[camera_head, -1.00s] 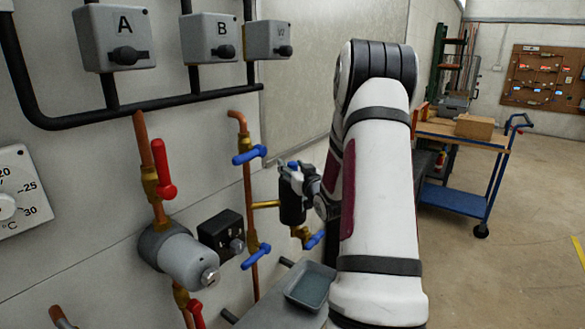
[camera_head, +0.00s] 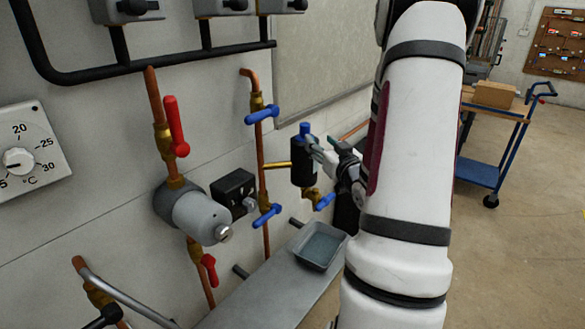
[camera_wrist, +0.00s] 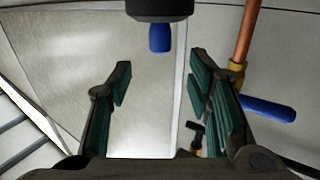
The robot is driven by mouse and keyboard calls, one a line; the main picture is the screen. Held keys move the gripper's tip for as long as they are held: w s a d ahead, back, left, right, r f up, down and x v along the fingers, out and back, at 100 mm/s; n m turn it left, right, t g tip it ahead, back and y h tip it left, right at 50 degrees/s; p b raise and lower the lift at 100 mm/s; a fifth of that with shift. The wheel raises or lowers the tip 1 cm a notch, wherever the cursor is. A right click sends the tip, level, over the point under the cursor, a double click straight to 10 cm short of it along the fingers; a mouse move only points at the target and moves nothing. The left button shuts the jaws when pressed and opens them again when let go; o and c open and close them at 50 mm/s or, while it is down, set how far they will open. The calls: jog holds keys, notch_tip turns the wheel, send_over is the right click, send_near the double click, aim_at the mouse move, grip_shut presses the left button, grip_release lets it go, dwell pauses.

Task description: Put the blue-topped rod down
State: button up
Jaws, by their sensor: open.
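The blue top of the rod (camera_head: 305,129) stands upright above a black cylinder (camera_head: 303,162) beside the wall pipes. The rest of the rod is hidden, apparently inside the cylinder. My gripper (camera_head: 320,152) is just right of the cylinder in the head view. In the wrist view my gripper (camera_wrist: 160,78) is open, with nothing between its fingers. There the blue top (camera_wrist: 160,38) shows beyond the fingertips, below the dark cylinder (camera_wrist: 160,8), with a gap to both fingers.
Copper pipes with blue valve handles (camera_head: 262,115) run just left of the cylinder; one blue handle (camera_wrist: 265,108) shows beside the right finger. A grey tray (camera_head: 320,246) sits on the ledge (camera_head: 250,295) below. A trolley (camera_head: 482,170) stands to the right on open floor.

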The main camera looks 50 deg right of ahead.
jog(key=w+a+r+n+g+y, duration=0.1)
jog(key=w+a+r+g+y, duration=0.15)
jog(key=a, duration=0.65)
jog(key=w+a+r+n+g+y, duration=0.1)
jog(key=a+r+n+g, duration=0.15)
jog(key=a, duration=0.75)
jog(key=s+a+r+n+g+y, duration=0.1)
jog(key=s+a+g+y, duration=0.3)
jog(key=s+a, duration=1.7)
jog(key=n+g, duration=0.1)
jog(key=g, duration=0.1)
jog(key=shift+a+g+y, duration=0.3)
jog(key=shift+g+y, duration=0.05)
jog(key=shift+g, duration=0.05)
jog(key=shift+s, duration=0.1)
